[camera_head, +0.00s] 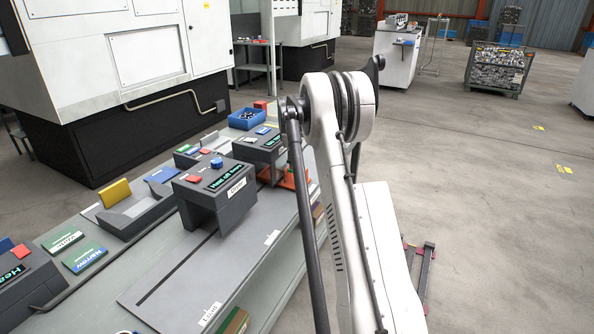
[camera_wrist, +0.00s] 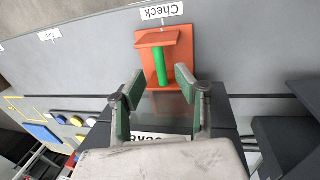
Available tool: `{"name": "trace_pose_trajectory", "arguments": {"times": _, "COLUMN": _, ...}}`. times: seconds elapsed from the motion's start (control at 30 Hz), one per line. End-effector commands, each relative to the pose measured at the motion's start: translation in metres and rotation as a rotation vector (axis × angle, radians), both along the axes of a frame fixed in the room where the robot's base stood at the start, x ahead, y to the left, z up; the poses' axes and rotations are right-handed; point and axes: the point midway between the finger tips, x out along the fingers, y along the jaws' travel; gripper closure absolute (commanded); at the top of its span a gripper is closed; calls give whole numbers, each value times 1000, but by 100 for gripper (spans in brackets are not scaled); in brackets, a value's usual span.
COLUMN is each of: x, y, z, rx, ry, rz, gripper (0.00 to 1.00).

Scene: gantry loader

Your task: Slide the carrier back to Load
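The orange carrier (camera_wrist: 178,42) shows in the wrist view, with a green post and an orange cap. It stands on the grey slide plate beside the Check label (camera_wrist: 162,12). My gripper (camera_wrist: 160,92) is open, with a green-padded finger on either side of the lower end of the post. I cannot tell whether the pads touch it. In the head view part of the orange carrier (camera_head: 297,178) shows at the far end of the slide plate (camera_head: 185,275), partly hidden by my arm. The Load label (camera_head: 210,314) is at the plate's near end.
A dark box with a display and red and blue buttons (camera_head: 215,190) stands over the slotted plate between the Load label and the carrier. Another label (camera_head: 272,237) lies midway along the plate's edge. A blue bin (camera_head: 247,120) and several cards sit on the bench.

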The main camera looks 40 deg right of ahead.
Motion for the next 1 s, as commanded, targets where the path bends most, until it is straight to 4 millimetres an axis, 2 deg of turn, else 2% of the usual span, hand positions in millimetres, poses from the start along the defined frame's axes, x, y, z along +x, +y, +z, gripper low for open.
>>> {"name": "trace_pose_trajectory", "arguments": {"times": 0.1, "x": 1, "y": -4, "z": -19, "rx": 0, "ry": 0, "rz": 0, "gripper": 68}}
{"name": "trace_pose_trajectory", "arguments": {"times": 0.3, "x": 3, "y": -7, "z": -36, "rx": 0, "ry": 0, "rz": 0, "gripper": 68}}
{"name": "trace_pose_trajectory", "arguments": {"times": 0.67, "x": 3, "y": -7, "z": -41, "rx": 0, "ry": 0, "rz": 0, "gripper": 68}}
{"name": "trace_pose_trajectory", "arguments": {"times": 0.9, "x": 3, "y": -7, "z": -40, "rx": 0, "ry": 0, "rz": 0, "gripper": 99}}
{"name": "trace_pose_trajectory", "arguments": {"times": 1.0, "x": 3, "y": -7, "z": -40, "rx": 0, "ry": 0, "rz": 0, "gripper": 100}}
